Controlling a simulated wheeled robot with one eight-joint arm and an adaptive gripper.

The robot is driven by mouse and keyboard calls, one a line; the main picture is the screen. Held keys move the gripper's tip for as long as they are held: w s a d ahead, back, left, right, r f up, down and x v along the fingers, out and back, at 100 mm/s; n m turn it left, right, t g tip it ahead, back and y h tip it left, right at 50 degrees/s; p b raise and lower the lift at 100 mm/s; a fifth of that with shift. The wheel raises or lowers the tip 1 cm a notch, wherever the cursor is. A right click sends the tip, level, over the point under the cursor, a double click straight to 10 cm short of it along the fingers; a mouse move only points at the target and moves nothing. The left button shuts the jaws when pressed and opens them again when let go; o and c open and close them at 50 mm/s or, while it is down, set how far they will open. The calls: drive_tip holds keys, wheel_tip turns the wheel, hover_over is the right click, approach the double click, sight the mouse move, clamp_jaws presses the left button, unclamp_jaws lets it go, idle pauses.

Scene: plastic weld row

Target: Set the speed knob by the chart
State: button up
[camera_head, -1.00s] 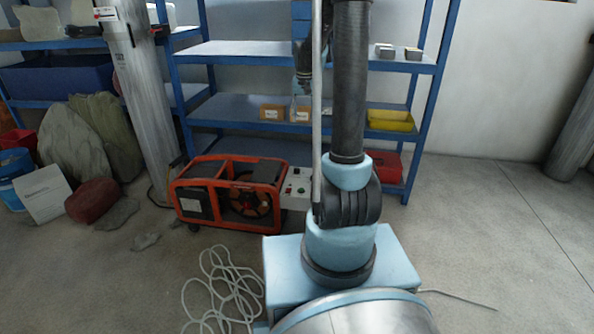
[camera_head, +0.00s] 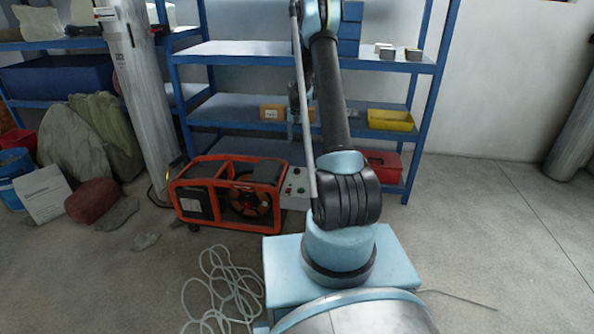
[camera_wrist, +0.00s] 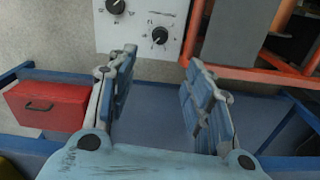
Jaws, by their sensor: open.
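A pale control panel (camera_head: 296,188) stands at the right end of the orange-framed machine (camera_head: 228,192). In the wrist view the panel (camera_wrist: 140,22) shows two black knobs, one at the top edge (camera_wrist: 116,6) and one lower (camera_wrist: 160,35). Small marks surround the knobs; their lettering is too small to read, and I cannot tell which knob is for speed. My gripper (camera_wrist: 160,60) is open and empty. Its blue-padded fingers point toward the panel, with the lower knob showing between and beyond the tips, apart from them. I cannot make out a chart for certain.
Blue shelving (camera_head: 240,105) stands behind the machine. A red case (camera_wrist: 45,105) and a yellow bin (camera_head: 390,120) are on its right side. A grey post (camera_head: 145,110) rises left of the machine. Loose white rope (camera_head: 225,290) lies on the floor. Open floor is at right.

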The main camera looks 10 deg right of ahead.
sight(297, 169)
wheel_tip(297, 169, down, 18)
drive_tip(key=shift+r, duration=0.15)
idle(0.6)
drive_tip(key=c, duration=1.1)
